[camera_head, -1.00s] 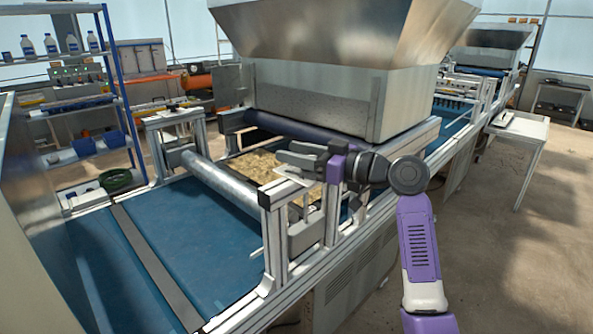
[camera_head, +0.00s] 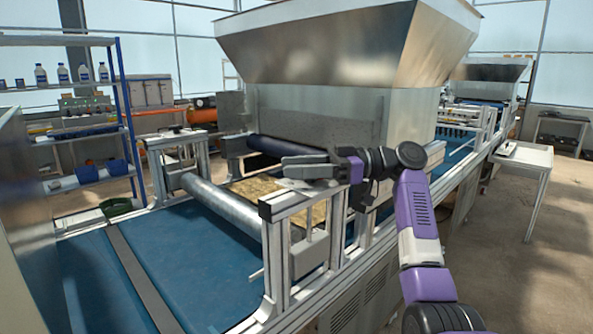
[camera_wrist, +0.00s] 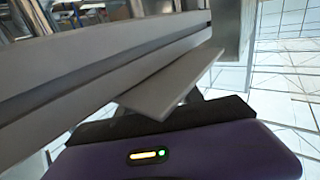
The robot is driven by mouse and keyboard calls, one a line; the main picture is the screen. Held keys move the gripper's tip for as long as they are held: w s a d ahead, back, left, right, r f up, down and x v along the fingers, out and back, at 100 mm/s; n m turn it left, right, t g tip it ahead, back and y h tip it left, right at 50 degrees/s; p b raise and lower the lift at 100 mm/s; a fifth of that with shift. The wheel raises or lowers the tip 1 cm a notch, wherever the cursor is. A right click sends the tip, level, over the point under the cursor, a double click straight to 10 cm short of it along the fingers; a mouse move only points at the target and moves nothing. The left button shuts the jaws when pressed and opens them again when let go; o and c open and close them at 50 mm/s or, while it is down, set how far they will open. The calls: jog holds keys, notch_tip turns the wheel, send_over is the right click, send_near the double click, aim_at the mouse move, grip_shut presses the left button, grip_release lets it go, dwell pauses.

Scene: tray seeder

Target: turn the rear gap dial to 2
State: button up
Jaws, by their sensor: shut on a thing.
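My gripper (camera_head: 290,166) is in the head view, at the end of my purple and grey arm. It is above the near side of the roller frame, in front of the hopper. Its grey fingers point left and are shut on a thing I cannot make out. A flat light grey piece (camera_head: 312,172) lies just below the fingers. In the wrist view a light grey flat piece (camera_wrist: 172,85) sticks out past the dark edge of the gripper. A long grey bar (camera_wrist: 100,78) crosses behind it. I cannot make out the rear gap dial or its numbers in either view.
The metal roller (camera_head: 222,212) spans the blue belt (camera_head: 190,262) between two frames. The near frame post (camera_head: 275,255) stands below and left of my gripper. The large hopper (camera_head: 340,50) rises behind. A white table (camera_head: 528,156) stands right, with open floor around it.

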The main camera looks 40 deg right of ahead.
aim_at(333, 180)
jog(key=shift+f, duration=0.1)
dwell(0.3)
jog(key=o, duration=1.4)
jog(key=shift+v, duration=3.85)
jog(key=shift+s, duration=0.1)
